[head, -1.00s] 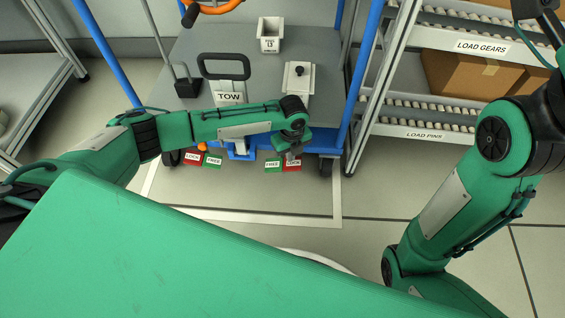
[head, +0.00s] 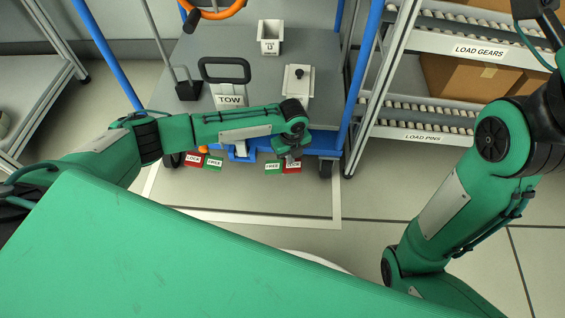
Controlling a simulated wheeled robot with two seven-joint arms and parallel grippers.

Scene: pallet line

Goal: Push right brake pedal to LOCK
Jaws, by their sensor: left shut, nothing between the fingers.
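The cart's right brake has a green FREE label (head: 272,167) and a red LOCK label (head: 293,168) at the cart's front edge, on the right. My left gripper (head: 292,157) is shut and empty, low over these labels, nearest the LOCK side. The right pedal itself is hidden behind the gripper and wrist, so I cannot tell its position or whether the gripper touches it. The left brake's red LOCK label (head: 193,160) and green FREE label (head: 213,163) show at the left, with an orange part (head: 203,150) above them. My right gripper is out of view.
A blue post (head: 358,80) stands right of my left wrist. A roller rack (head: 425,115) with cardboard boxes is further right. The floor before the cart is clear.

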